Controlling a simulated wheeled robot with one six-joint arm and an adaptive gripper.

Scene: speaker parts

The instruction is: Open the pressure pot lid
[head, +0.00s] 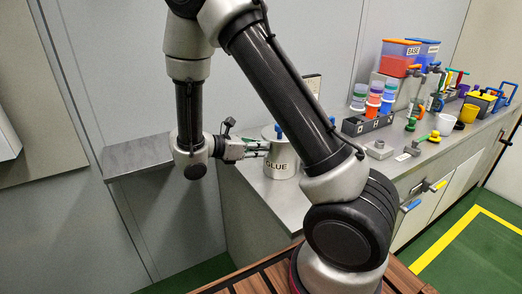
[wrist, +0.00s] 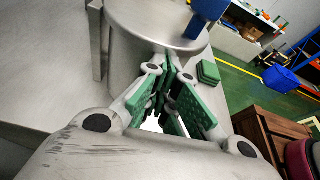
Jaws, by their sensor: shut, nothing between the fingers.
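The pressure pot (head: 282,170) is a silver cylinder marked "GLUE" on the near part of the grey counter. Its lid (head: 268,132) is on the pot, with a blue handle (head: 279,131) on top. In the wrist view the lid (wrist: 150,12) and blue handle (wrist: 207,16) show at the top. My gripper (head: 265,149) is at the pot's left side, near the rim. In the wrist view my gripper (wrist: 168,62) has its green-padded fingers together and empty, close to the pot wall. I cannot tell whether they touch it.
The counter (head: 258,195) is bare left of the pot. A grey shelf (head: 138,155) is at the left wall.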

